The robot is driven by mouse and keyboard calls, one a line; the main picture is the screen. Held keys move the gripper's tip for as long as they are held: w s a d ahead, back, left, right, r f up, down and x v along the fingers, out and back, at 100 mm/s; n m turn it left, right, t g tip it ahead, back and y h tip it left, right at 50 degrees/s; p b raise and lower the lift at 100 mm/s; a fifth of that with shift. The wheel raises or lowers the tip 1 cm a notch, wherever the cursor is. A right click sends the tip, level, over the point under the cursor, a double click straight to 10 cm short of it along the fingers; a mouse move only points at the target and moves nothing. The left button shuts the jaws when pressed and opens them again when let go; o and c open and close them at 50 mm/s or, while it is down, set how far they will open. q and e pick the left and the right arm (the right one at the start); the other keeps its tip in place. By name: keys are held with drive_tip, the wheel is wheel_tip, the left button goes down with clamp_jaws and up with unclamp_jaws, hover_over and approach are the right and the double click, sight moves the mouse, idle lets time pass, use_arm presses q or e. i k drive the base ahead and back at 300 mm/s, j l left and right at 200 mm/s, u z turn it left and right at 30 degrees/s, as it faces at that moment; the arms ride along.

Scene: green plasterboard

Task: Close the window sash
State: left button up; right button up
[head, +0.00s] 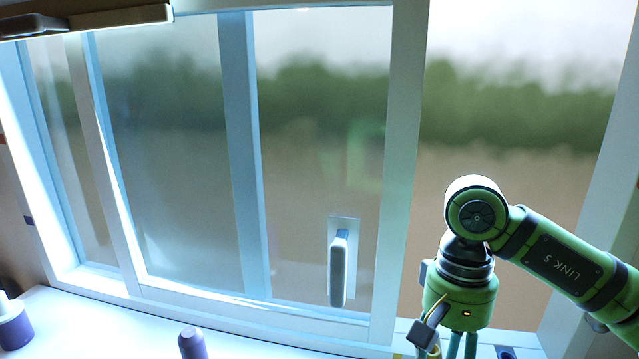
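The window sash (402,170) is a pale framed panel with hazy glass. A grey upright handle (338,268) on a light plate sits low on it, towards its right side. Right of the sash is a wide, clearer opening, up to the right window jamb (598,190), so the sash stands away from that jamb. My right gripper (461,347) points down in front of this opening, right of the handle and apart from it. Its fingertips are cut off by the bottom edge, so its opening cannot be judged. My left gripper is out of view.
A white sill (110,325) runs along the bottom. On it stand a purple-and-white container (15,328) at far left and a small purple object (192,343) nearer the middle. A dark bar-shaped fixture (85,22) crosses the top left. The space before the handle is clear.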

sight(410, 18)
drive_tip(key=k+j, duration=0.2)
drive_tip(key=k, duration=0.35)
drive_tip(key=k+j, duration=0.2)
drive_tip(key=k, duration=0.35)
